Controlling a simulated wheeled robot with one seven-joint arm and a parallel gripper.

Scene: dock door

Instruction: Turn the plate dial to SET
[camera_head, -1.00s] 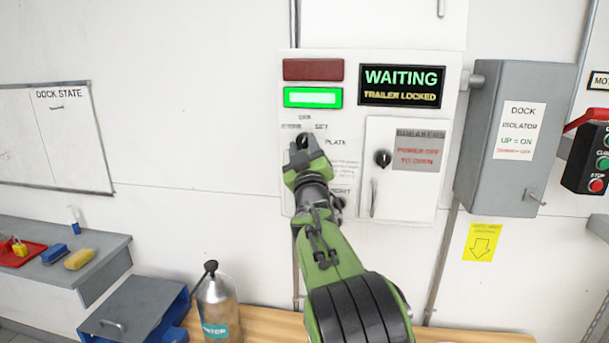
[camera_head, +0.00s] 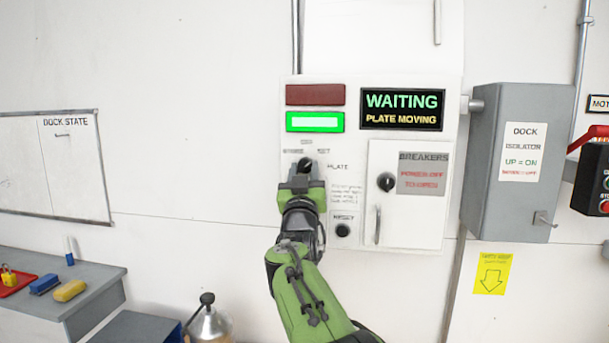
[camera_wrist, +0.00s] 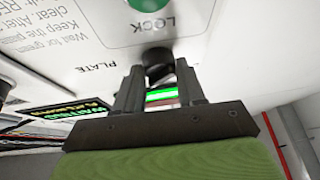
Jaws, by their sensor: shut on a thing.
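The plate dial (camera_head: 305,164) is a black knob on the white control panel, under the small labels and left of the word PLATE. It also shows in the wrist view (camera_wrist: 157,64). My gripper (camera_head: 303,176) is shut on the dial, with its fingers on either side of it. The fingers hide part of the dial, and I cannot tell which mark it points to. The display (camera_head: 402,109) reads WAITING and PLATE MOVING. The green lamp (camera_head: 315,122) is lit and the red lamp (camera_head: 315,95) above it is dark.
A black RESET button (camera_head: 343,230) is low on the panel, near my wrist. The breaker door (camera_head: 408,194) with its knob and handle is to the right, then the grey isolator box (camera_head: 513,163).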

